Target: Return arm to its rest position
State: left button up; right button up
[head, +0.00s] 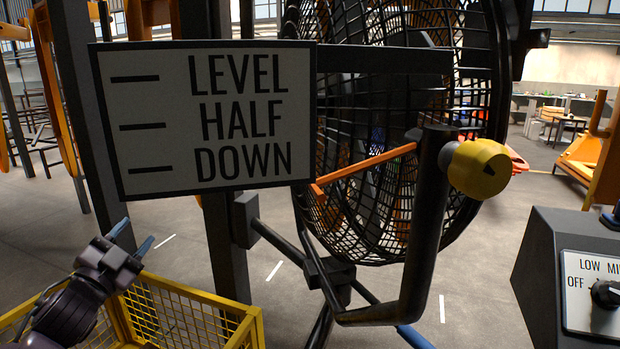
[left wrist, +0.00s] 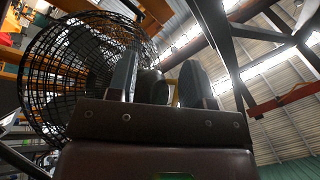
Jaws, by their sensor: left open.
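My left gripper (head: 132,238) is at the lower left of the head view, with its two fingers apart and nothing between them. It is above the yellow crate (head: 190,292) and below the sign, apart from the lever. In the left wrist view the two fingers (left wrist: 159,82) stand apart and point up towards the roof, empty. My right gripper is in neither view.
A sign (head: 215,125) reading LEVEL, HALF, DOWN stands close in front. A big caged fan (head: 385,200) is behind a dark lever (head: 425,230) with a yellow knob (head: 478,168). A dial box (head: 545,265) is at right. Grey floor shows between.

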pick_arm(q)
jog(key=s+d+f+n+g+y, duration=0.1)
jog(key=s+f+n+g, duration=0.1)
jog(key=s+f, duration=0.35)
jog(key=s+d+f+n+g+y+p, duration=0.1)
jog(key=s+f+n+g+y, duration=0.15)
jog(key=f, duration=0.65)
jog(key=s+d+f+n+g, duration=0.1)
jog(key=s+f+n, duration=0.1)
jog(key=s+f, duration=0.4)
jog(key=s+d+f+n+g+y+p, duration=0.1)
jog(key=s+f+n+g, duration=0.1)
jog(key=s+f, duration=0.5)
jog(key=s+d+f+n+g, duration=0.1)
jog(key=s+f+n+g, duration=0.1)
jog(key=s+f, duration=0.5)
jog(key=s, duration=0.6)
jog(key=shift+s+d+n+y+p, duration=0.2)
jog(key=shift+d+n+y+p, duration=0.15)
jog(key=shift+d+p, duration=0.05)
jog(key=shift+f+g, duration=0.1)
jog(key=shift+g, duration=0.15)
